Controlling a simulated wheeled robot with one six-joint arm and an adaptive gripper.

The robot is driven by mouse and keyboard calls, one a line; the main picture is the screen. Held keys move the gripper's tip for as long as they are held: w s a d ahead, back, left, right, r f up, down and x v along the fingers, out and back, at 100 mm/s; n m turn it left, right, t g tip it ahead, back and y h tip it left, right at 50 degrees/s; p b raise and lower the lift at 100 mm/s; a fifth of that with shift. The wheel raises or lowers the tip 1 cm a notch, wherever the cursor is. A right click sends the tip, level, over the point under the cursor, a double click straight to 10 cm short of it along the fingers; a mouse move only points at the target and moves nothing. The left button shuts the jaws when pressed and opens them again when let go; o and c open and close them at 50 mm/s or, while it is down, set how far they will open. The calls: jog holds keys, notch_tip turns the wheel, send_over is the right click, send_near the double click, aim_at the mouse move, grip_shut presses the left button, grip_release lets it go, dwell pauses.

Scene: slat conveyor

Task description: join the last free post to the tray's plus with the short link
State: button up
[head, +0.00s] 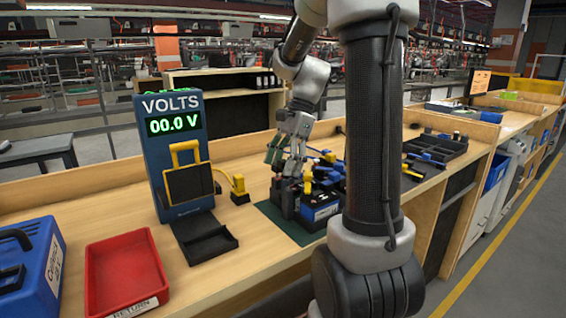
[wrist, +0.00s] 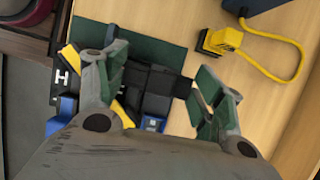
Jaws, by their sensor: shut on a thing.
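My gripper (head: 287,168) reaches down over the battery tray on the work mat, in the middle of the bench. In the wrist view my gripper (wrist: 160,78) has its green-padded fingers on either side of a dark bar-like piece (wrist: 172,84), which looks like the short link. The fingers are shut on it. The tray (head: 289,206) is dark and holds blue and black blocks with yellow parts; a blue block (head: 320,213) shows at its front right. Posts and the plus mark cannot be made out, and my arm and fingers hide part of the tray.
The blue meter (head: 175,155) reads 00.0 V. A yellow plug (head: 239,189) stands beside it, its cable looping in the wrist view. A red return tray (head: 126,272) and a blue case (head: 30,268) lie front left. A dark compartment tray (head: 440,150) sits right of my arm.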

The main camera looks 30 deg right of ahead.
jog(key=shift+f, duration=1)
jog(key=o, duration=1)
jog(key=shift+c, duration=0.2)
jog(key=v, duration=1.2)
